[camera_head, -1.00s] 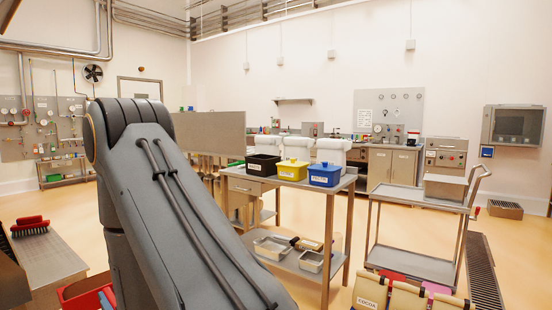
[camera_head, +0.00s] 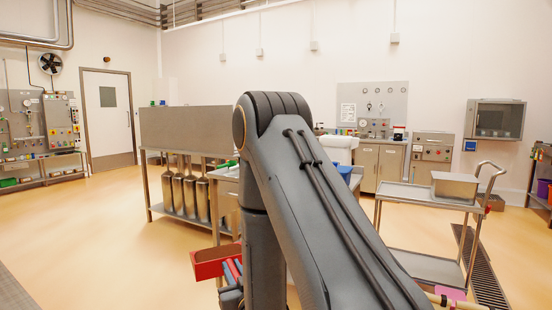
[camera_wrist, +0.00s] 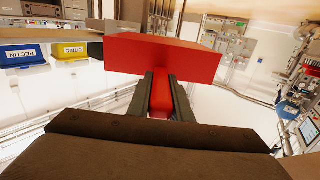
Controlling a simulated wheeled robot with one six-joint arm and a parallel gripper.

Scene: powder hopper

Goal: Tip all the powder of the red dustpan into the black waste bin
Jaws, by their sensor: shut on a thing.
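My gripper (camera_wrist: 162,90) is shut on the handle of the red dustpan (camera_wrist: 165,54) in the wrist view. The dustpan's red wall stands beyond the fingertips and its inside is hidden there. In the head view the dustpan (camera_head: 214,262) shows low, left of my arm. Its inside is too small to tell any powder. No black waste bin can be made out in either view now; my arm covers much of the middle of the head view.
A blue PECTIN bin (camera_wrist: 29,53) and a yellow bin (camera_wrist: 71,50) show in the wrist view. A steel trolley (camera_head: 425,196) carries a metal box (camera_head: 456,186) at right. A bench (camera_head: 187,213) holds several steel cylinders. Open floor (camera_head: 110,225) lies at left.

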